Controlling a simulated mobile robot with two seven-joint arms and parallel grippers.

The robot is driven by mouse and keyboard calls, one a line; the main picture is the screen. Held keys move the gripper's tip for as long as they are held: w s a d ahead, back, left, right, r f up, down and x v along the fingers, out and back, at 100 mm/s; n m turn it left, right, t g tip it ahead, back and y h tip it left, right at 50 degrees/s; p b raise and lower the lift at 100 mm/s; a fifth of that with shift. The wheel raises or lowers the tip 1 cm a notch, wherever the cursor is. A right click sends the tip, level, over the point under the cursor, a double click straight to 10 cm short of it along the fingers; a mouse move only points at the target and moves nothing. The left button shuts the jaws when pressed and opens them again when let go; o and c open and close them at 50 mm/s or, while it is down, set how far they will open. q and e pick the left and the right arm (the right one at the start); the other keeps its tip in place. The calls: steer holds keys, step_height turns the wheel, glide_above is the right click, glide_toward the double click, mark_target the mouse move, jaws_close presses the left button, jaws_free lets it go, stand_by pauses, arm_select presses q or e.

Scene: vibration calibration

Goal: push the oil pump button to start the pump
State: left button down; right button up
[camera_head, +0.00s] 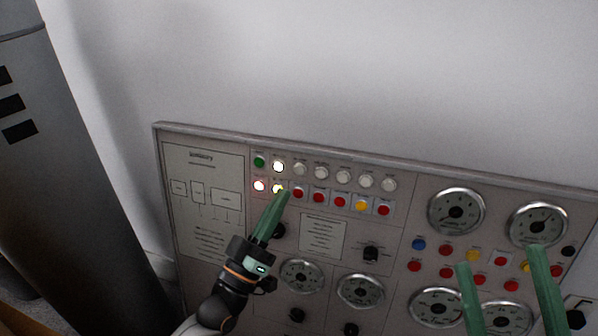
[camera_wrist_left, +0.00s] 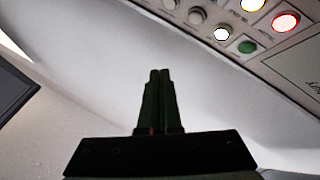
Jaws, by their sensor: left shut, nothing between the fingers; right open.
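A grey control panel (camera_head: 200,240) stands against the wall with two rows of small round buttons and lamps near its top. A green button (camera_head: 259,162) is at the left end of the upper row, with a lit white lamp (camera_head: 278,166) beside it. Below are a lit reddish one (camera_head: 259,186) and a lit yellow one (camera_head: 278,189). Labels are too small to read, so I cannot tell which is the oil pump button. My left gripper (camera_head: 285,192) is shut and empty, its tips overlapping the lit yellow one; contact is unclear. My right gripper (camera_head: 500,258) is open before the panel's right side.
Several gauges (camera_head: 456,211) and black knobs (camera_head: 371,254) are on the panel. A dark grey cylinder (camera_head: 85,190) stands at the left. The wall above the panel is bare. In the left wrist view, the green button (camera_wrist_left: 246,47) lies beyond the shut fingers, up and right.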

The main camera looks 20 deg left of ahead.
mark_target(299, 170)
arm_select(q)
steer(key=w+f+b, duration=0.1)
steer(key=w+b, duration=0.4)
steer(key=w, duration=0.3)
steer(key=shift+d+f, duration=0.2)
steer(key=shift+f, duration=0.15)
arm_select(e)
steer(key=shift+w+a+f, duration=0.1)
steer(key=shift+a+f, duration=0.05)
steer(key=shift+f, duration=1.3)
steer(key=shift+a+f, duration=0.15)
steer(key=shift+f, duration=1.3)
arm_select(q)
steer(key=shift+w, duration=0.15)
steer(key=shift+w+f, duration=0.1)
steer(key=shift+w, duration=0.2)
arm_select(e)
steer(key=shift+f, duration=0.1)
arm_select(q)
steer(key=shift+w+b, duration=0.35)
steer(key=shift+w, duration=0.05)
arm_select(e)
steer(key=shift+f, duration=0.25)
steer(key=shift+r, duration=0.1)
arm_select(q)
steer(key=shift+s+p, duration=0.75)
steer(key=shift+s, duration=0.05)
arm_select(e)
steer(key=shift+r, duration=0.65)
